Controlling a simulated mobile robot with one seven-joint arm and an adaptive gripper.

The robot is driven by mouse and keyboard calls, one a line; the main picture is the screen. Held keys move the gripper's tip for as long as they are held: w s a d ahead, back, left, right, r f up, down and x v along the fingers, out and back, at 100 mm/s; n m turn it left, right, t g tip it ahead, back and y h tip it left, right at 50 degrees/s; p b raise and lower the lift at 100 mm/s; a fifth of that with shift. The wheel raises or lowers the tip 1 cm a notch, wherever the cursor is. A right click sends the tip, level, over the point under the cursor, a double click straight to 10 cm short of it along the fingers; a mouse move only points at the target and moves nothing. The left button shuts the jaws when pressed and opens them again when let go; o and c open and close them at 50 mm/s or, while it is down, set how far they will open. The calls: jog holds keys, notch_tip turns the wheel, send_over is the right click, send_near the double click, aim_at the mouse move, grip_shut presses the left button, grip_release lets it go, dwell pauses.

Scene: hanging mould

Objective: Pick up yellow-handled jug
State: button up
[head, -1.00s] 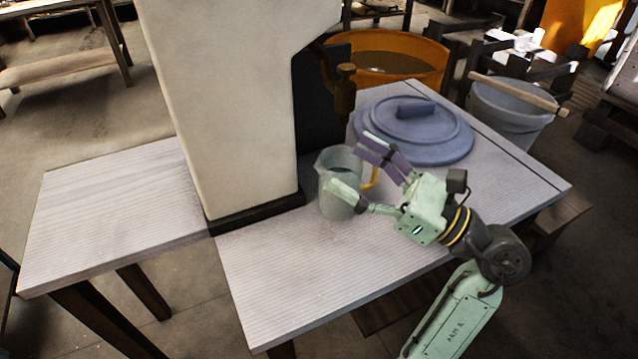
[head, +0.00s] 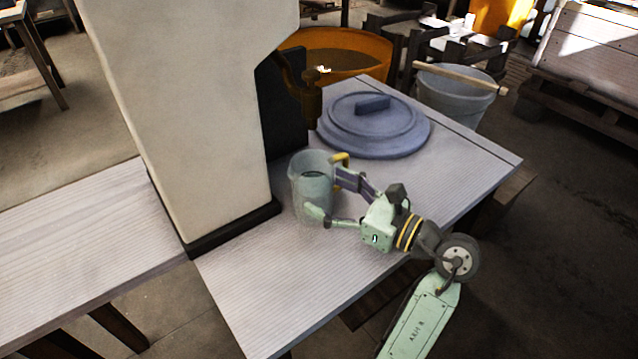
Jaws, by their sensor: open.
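The jug (head: 316,180) is a grey-green, see-through vessel with a yellow handle (head: 341,158). It stands upright on the table (head: 300,275), close to the base of the tall pale column. My gripper (head: 326,202) is open, with its fingers spread around the jug's near right side. One finger reaches along the jug's right side just below the handle, and the other lies at its lower front. I cannot tell whether either finger touches the jug. Part of the handle is hidden behind the upper finger.
The pale column (head: 200,120) rises just left of the jug. A dark panel (head: 283,110) and a brown tap-like fitting (head: 305,90) are behind it. A blue-grey round lid (head: 374,125) lies farther back. An orange tub (head: 335,55) and grey bucket (head: 455,95) stand beyond. The table's front is clear.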

aim_at(314, 183)
jog(key=shift+r+p+x, duration=0.1)
jog(key=shift+p+x, duration=0.15)
jog(key=shift+x, duration=0.75)
jog(key=shift+r+p+x, duration=0.15)
jog(key=shift+p+x, duration=0.1)
jog(key=shift+x, duration=0.7)
jog(key=shift+c, duration=0.5)
jog(key=shift+r, duration=0.1)
jog(key=c, duration=1.3)
